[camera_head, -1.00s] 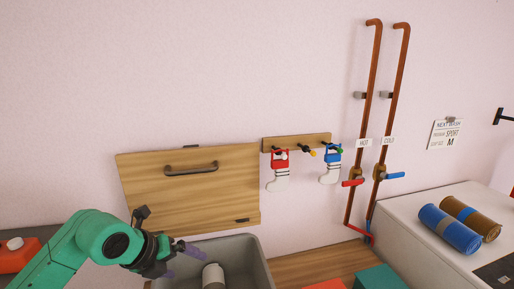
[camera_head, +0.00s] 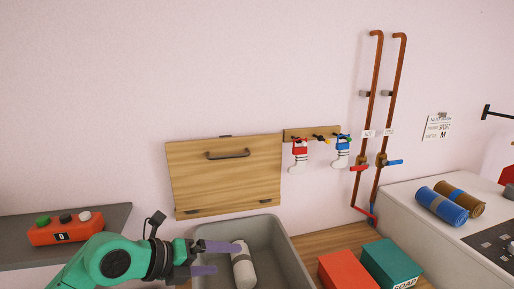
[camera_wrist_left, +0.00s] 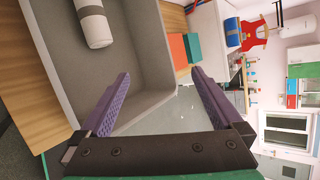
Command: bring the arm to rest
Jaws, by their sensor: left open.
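My left gripper (camera_head: 212,258) comes in from the lower left of the head view, at the left side of the grey basin (camera_head: 284,262). Its two purple fingers are spread apart with nothing between them. In the left wrist view, the open fingers (camera_wrist_left: 155,100) also show empty, with the basin's wall (camera_wrist_left: 150,50) beyond them. A white roll with a grey band (camera_head: 243,268) lies in the basin, apart from the fingers; it also shows in the wrist view (camera_wrist_left: 93,22). My right gripper is in neither view.
A red box (camera_head: 345,270) and a green box (camera_head: 392,262) stand right of the basin. An orange button box (camera_head: 64,232) sits on a grey shelf at left. Blue (camera_head: 440,205) and brown (camera_head: 462,198) rolls lie on the white machine. A wooden panel (camera_head: 225,175) hangs behind.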

